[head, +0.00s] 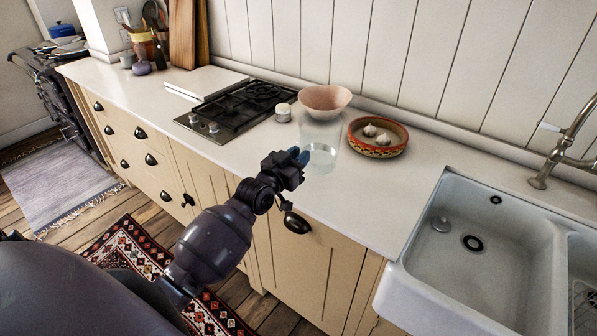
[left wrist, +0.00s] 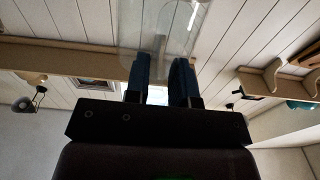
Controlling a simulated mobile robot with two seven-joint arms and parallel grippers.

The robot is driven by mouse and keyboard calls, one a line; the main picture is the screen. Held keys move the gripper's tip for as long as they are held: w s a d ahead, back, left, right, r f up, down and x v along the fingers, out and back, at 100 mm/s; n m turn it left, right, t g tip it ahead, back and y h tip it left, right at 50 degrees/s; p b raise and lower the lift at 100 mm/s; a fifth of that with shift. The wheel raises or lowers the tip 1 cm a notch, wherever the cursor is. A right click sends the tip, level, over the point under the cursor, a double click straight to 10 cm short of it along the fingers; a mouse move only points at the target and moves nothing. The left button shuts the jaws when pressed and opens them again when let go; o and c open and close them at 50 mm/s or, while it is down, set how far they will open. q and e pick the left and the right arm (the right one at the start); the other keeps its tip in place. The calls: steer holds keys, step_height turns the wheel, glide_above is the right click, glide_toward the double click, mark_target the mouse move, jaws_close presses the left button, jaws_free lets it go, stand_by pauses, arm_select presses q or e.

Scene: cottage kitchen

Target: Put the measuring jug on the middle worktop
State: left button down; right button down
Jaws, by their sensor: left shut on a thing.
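The measuring jug (head: 321,146) is clear and see-through, upright by its look. It shows at the worktop's front part, in front of a pink bowl. My left gripper (head: 299,158) is shut on the jug's near side, at the front edge of the middle worktop (head: 395,190). In the left wrist view the jug (left wrist: 165,30) rises above the two dark fingers (left wrist: 162,85). I cannot tell whether the jug's base touches the worktop. My right gripper is out of view.
Behind the jug stands the pink bowl (head: 325,99); a patterned dish (head: 399,150) with garlic is to its right. A small jar (head: 283,113) and a black hob (head: 240,105) are to the left. A white sink (head: 438,270) is at the right, with bare worktop before it.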

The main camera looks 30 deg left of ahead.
arm_select(q)
steer(key=shift+f, duration=2.25)
steer(key=c, duration=1.4)
jaws_free()
steer(key=shift+f, duration=0.25)
steer(key=o, duration=0.4)
steer(key=shift+o, duration=0.2)
steer(key=shift+r, duration=0.1)
steer(key=shift+r, duration=0.15)
steer(key=s, duration=1.2)
steer(key=s+d+f+g, duration=0.3)
steer(key=s+f, duration=0.5)
steer(key=s+d+f+g+y, duration=0.1)
steer(key=s+d+f+g, duration=0.2)
steer(key=s+f, duration=0.5)
steer(key=shift+s+d+f+g+b, duration=0.25)
steer(key=shift+d+f+g+b, duration=0.25)
steer(key=shift+d, duration=0.25)
